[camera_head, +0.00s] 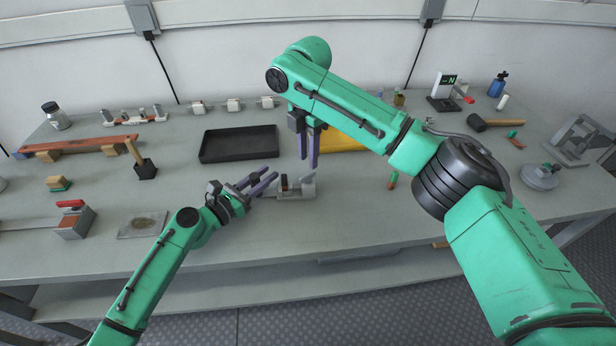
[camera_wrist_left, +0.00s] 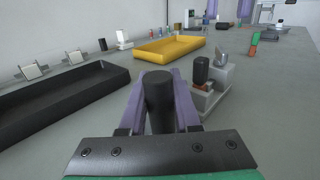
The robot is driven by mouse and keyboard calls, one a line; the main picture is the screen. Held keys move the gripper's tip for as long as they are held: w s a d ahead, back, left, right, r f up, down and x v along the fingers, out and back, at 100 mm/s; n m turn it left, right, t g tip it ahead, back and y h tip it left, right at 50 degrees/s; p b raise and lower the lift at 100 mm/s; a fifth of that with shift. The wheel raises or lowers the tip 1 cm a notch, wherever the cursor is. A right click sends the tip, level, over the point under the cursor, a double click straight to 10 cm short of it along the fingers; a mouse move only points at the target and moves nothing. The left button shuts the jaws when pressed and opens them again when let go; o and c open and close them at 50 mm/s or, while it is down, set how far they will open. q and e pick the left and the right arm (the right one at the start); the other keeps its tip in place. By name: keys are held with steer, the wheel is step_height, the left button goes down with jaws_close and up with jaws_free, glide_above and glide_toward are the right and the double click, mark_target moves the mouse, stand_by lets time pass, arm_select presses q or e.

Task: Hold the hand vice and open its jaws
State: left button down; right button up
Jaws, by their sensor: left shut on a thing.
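The hand vice (camera_head: 297,188) is a grey metal piece with upright parts and a dark knob, low over the middle of the bench. It also shows in the left wrist view (camera_wrist_left: 214,84), just beyond my left fingers. My left gripper (camera_head: 264,184) is shut on a dark cylindrical handle (camera_wrist_left: 160,98), at the vice's left side. The fingers and handle hide how the handle joins the vice. My right gripper (camera_head: 309,148) points down above and behind the vice, apart from it. Its two purple fingers are slightly apart, with nothing seen between them.
A black tray (camera_head: 203,158) lies behind my left gripper. A yellow tray (camera_head: 345,140) is partly hidden behind my right arm. A small green-and-red item (camera_head: 393,181) lies right of the vice. Bare bench (camera_head: 345,225) is in front of it.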

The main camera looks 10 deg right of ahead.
mark_target(308, 174)
steer(key=shift+f, duration=2.55)
jaws_close()
